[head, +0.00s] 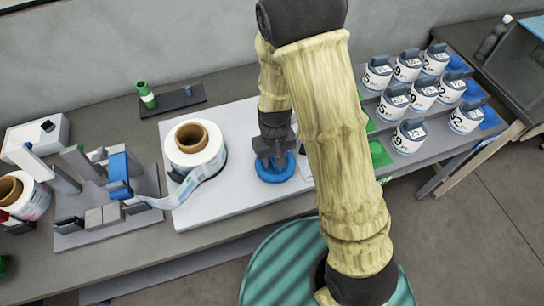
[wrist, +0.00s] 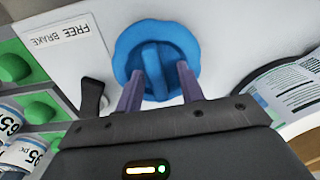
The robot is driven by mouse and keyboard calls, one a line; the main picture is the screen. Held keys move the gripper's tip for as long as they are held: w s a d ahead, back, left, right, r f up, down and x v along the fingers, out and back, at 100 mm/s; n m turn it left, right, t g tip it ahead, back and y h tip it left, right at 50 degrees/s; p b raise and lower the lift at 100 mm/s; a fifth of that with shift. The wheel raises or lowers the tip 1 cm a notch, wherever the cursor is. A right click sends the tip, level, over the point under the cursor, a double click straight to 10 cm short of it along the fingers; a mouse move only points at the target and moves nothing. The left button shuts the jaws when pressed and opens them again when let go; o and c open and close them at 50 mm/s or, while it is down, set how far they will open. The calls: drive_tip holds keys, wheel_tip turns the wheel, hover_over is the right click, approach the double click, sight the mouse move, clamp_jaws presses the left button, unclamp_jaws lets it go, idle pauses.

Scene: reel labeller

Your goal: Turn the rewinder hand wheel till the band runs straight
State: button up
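The blue hand wheel (head: 275,170) lies on the white board, right of the large white reel (head: 193,148). In the wrist view the wheel (wrist: 130,42) is a scalloped disc with a raised bar (wrist: 155,72) across it. My gripper (head: 271,160) is over the wheel. In the wrist view its two fingers (wrist: 160,70) stand apart on either side of the bar, with a visible gap at the right finger. The band (head: 178,200) leaves the reel and slants to the blue-topped unit (head: 120,172) at left. The wheel is partly hidden by my gripper in the head view.
A dark lever (wrist: 91,97) stands beside a "FREE BRAKE" label (wrist: 68,35), close to the wheel. A second reel (head: 28,197) is at far left. A green bottle-like item (head: 146,95) stands behind.

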drive_tip(key=shift+d, duration=0.25)
drive_tip(key=shift+c, duration=0.2)
drive_tip(key=shift+d, duration=0.15)
drive_tip(key=c, duration=0.4)
clamp_jaws()
drive_tip(key=m+p, duration=0.1)
drive_tip(key=m, duration=0.2)
drive_tip(key=shift+a, duration=0.2)
drive_tip(key=shift+w, duration=0.1)
